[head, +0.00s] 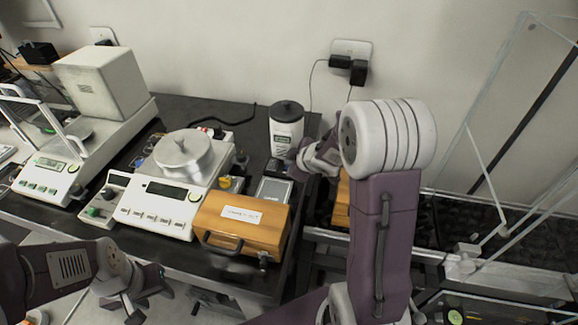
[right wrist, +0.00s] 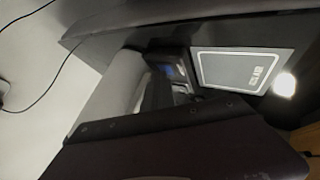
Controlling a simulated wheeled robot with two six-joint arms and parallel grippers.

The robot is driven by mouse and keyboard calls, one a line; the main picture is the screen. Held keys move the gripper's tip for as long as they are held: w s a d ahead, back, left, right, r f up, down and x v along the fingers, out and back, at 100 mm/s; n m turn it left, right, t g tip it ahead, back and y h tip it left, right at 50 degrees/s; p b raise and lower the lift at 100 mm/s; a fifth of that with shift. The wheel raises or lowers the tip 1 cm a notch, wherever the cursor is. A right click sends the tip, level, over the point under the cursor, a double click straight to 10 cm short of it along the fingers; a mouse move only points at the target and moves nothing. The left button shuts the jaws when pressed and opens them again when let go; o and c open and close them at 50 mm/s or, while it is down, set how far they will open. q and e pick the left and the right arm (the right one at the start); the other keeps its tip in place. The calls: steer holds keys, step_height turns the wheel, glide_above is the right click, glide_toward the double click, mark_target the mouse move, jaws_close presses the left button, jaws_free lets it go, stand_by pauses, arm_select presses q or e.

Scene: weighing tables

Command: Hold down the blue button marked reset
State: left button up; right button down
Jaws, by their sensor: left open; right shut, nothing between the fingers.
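I cannot make out a blue button marked reset in either view. In the right wrist view a small bluish patch (right wrist: 176,72) shows on a dark part beside a grey plate (right wrist: 240,68); I cannot tell whether it is a button. My right gripper (head: 298,165) is shut and empty, beside the white canister (head: 286,130) and above the small silver scale (head: 273,190). My arm hides part of the bench behind it. My left gripper (head: 142,301) is open and empty, low at the front left, in front of the bench edge.
A white balance (head: 160,212) with a lidded pan stands in the middle of the bench. A wooden case (head: 240,222) lies in front of the silver scale. A larger balance (head: 45,180) stands at the left. A clear-walled enclosure (head: 500,150) stands at the right.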

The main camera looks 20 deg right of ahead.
steer(key=shift+r, duration=0.1)
steer(key=shift+r+p, duration=0.7)
steer(key=shift+p, duration=0.2)
step_height(320, 180, up, 5)
steer(key=p, duration=0.5)
steer(key=shift+r, duration=0.1)
